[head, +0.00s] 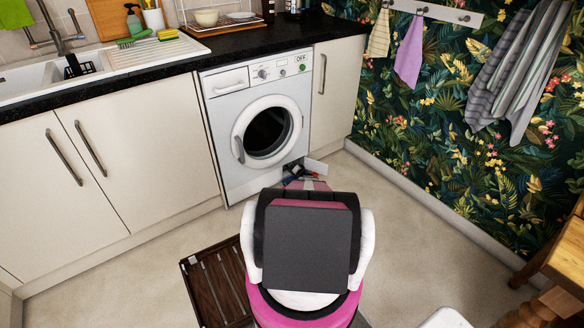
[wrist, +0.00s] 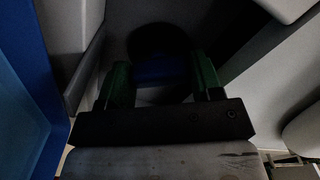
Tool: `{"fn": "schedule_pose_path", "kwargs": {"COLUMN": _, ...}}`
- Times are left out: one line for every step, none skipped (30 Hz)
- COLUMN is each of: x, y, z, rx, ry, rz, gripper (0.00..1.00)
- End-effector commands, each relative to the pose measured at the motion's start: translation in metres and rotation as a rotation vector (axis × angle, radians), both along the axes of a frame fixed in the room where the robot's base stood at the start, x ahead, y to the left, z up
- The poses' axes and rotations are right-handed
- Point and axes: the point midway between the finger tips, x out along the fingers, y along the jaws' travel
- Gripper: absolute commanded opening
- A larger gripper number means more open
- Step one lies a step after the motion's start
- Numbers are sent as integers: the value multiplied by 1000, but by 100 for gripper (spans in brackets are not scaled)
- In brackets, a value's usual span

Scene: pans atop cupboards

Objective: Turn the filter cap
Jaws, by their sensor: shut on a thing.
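The white washing machine (head: 262,128) stands under the counter. A small flap (head: 316,168) at its lower right corner is open. My gripper (head: 297,170) reaches to that corner in the head view; my arm partly hides the area. In the dim wrist view, the fingers of my gripper (wrist: 163,72) stand on both sides of the dark blue filter cap (wrist: 160,68) and are shut on it. The cap sits in a dark round opening. The cap's angle is too dark to tell.
Cream cupboards (head: 130,150) flank the machine. A dark slatted wooden mat (head: 210,285) lies on the floor at lower left. A wooden table (head: 560,255) stands at right. The floor between the machine and the patterned wall is mostly clear.

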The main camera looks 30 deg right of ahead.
Motion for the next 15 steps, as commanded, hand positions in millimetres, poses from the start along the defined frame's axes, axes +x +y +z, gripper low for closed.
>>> {"fn": "schedule_pose_path", "kwargs": {"x": 0, "y": 0, "z": 0, "rx": 8, "ry": 0, "rz": 1, "gripper": 36}}
{"fn": "schedule_pose_path", "kwargs": {"x": 0, "y": 0, "z": 0, "rx": 16, "ry": 0, "rz": 1, "gripper": 36}}
{"fn": "schedule_pose_path", "kwargs": {"x": 0, "y": 0, "z": 0, "rx": 29, "ry": 1, "rz": 1, "gripper": 36}}
{"fn": "schedule_pose_path", "kwargs": {"x": 0, "y": 0, "z": 0, "rx": 40, "ry": 2, "rz": 1, "gripper": 36}}
{"fn": "schedule_pose_path", "kwargs": {"x": 0, "y": 0, "z": 0, "rx": 53, "ry": 3, "rz": 1, "gripper": 36}}
{"fn": "schedule_pose_path", "kwargs": {"x": 0, "y": 0, "z": 0, "rx": 72, "ry": 5, "rz": 1, "gripper": 36}}
{"fn": "schedule_pose_path", "kwargs": {"x": 0, "y": -1, "z": 0, "rx": 90, "ry": 6, "rz": 0, "gripper": 36}}
{"fn": "schedule_pose_path", "kwargs": {"x": 0, "y": -1, "z": 0, "rx": 108, "ry": 7, "rz": 0, "gripper": 36}}
{"fn": "schedule_pose_path", "kwargs": {"x": 0, "y": -1, "z": 0, "rx": 136, "ry": 9, "rz": 0, "gripper": 36}}
{"fn": "schedule_pose_path", "kwargs": {"x": 0, "y": -1, "z": 0, "rx": 159, "ry": 11, "rz": 0, "gripper": 36}}
{"fn": "schedule_pose_path", "kwargs": {"x": 0, "y": -1, "z": 0, "rx": 182, "ry": 13, "rz": 0, "gripper": 36}}
{"fn": "schedule_pose_path", "kwargs": {"x": 0, "y": -1, "z": 0, "rx": 215, "ry": 16, "rz": 0, "gripper": 36}}
{"fn": "schedule_pose_path", "kwargs": {"x": 0, "y": -1, "z": 0, "rx": 241, "ry": 18, "rz": 0, "gripper": 36}}
{"fn": "schedule_pose_path", "kwargs": {"x": 0, "y": -1, "z": 0, "rx": 268, "ry": 20, "rz": 0, "gripper": 36}}
{"fn": "schedule_pose_path", "kwargs": {"x": -1, "y": -1, "z": 0, "rx": 306, "ry": 23, "rz": 0, "gripper": 36}}
